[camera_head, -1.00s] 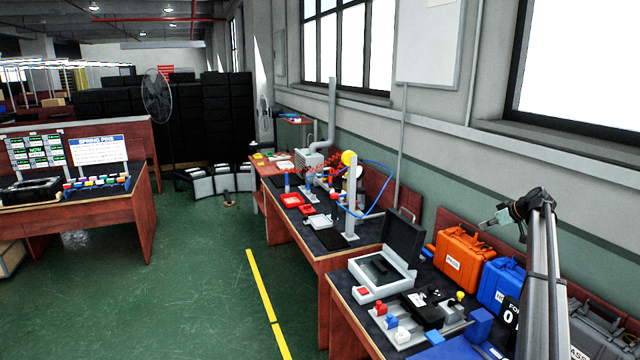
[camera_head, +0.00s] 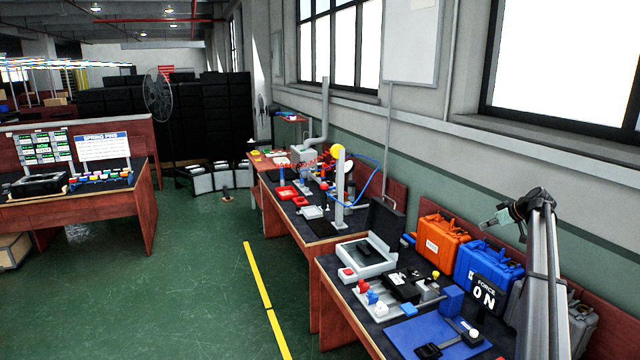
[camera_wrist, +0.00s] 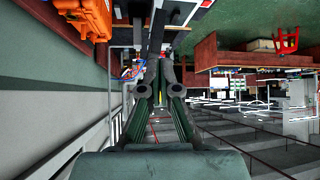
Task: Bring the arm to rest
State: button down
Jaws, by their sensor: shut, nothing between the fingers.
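My gripper (camera_head: 490,222) is at the right in the head view, at the end of my raised, folded arm. It points left, shut and empty, well above the near bench (camera_head: 335,290) and apart from the cases behind it. In the wrist view my gripper's fingers (camera_wrist: 158,92) reach away from the camera, with nothing held between them. My arm hides part of the grey case (camera_head: 583,325) at the right.
An orange case (camera_head: 440,240) and a blue case (camera_head: 488,270) stand along the wall. The near bench also holds an open-lidded box (camera_head: 365,258), a blue mat (camera_head: 420,335) and a "FORCE ON" sign (camera_head: 487,295). Green floor (camera_head: 200,300) is clear at left.

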jog(key=s+a+f+m+g+h, duration=0.1)
jog(key=s+a+f+m+g, duration=0.1)
jog(key=s+a+f, duration=1)
jog(key=s+a+f+m+g+h, duration=0.1)
jog(key=s+a+f+m+g, duration=0.1)
jog(key=s+a+f, duration=1.05)
jog(key=s+a+f+m+g+h, duration=0.1)
jog(key=s+a+f, duration=0.4)
jog(key=s, duration=0.4)
jog(key=s+a+f+m+g+h, duration=0.1)
jog(key=s+a+f, duration=0.3)
jog(key=s+a, duration=0.35)
jog(key=s+a+f+g+h, duration=0.1)
jog(key=s+a+f+g, duration=0.1)
jog(key=s+a+f, duration=0.5)
jog(key=s+d+f+g+b, duration=0.1)
jog(key=s+f+g+b, duration=0.5)
jog(key=s+f+b, duration=1.4)
jog(key=s+f, duration=1.2)
jog(key=f, duration=0.4)
jog(key=shift+s+m+g, duration=0.15)
jog(key=shift+m+g, duration=0.15)
